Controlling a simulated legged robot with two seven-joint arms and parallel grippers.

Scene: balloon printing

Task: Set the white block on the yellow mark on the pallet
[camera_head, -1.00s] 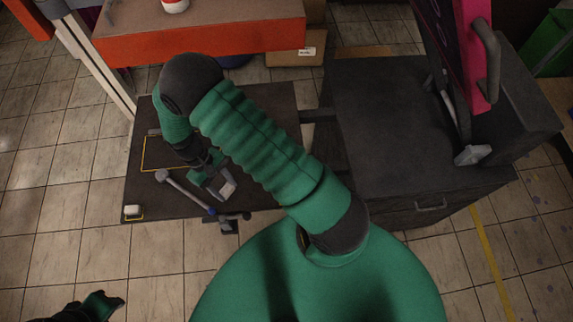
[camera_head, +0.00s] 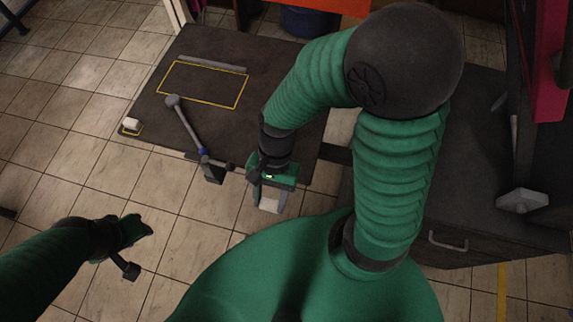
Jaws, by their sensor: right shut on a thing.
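My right gripper (camera_head: 269,200) points down past the pallet's front edge, in the middle of the view. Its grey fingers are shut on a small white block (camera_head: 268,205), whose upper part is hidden. The dark pallet (camera_head: 225,55) has a thin yellow rectangle (camera_head: 172,91) on its top. A second small white block (camera_head: 131,124) sits at the pallet's left corner, with a small yellow outline (camera_head: 129,133) around its base. My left gripper (camera_head: 137,250) is at the lower left over the floor, away from the pallet; its opening is unclear.
A grey lever (camera_head: 186,125) with a blue collar lies across the pallet's front edge, left of my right gripper. A grey strip (camera_head: 205,63) lies behind the yellow rectangle. A dark cabinet (camera_head: 455,190) stands at right. Tiled floor is clear at left.

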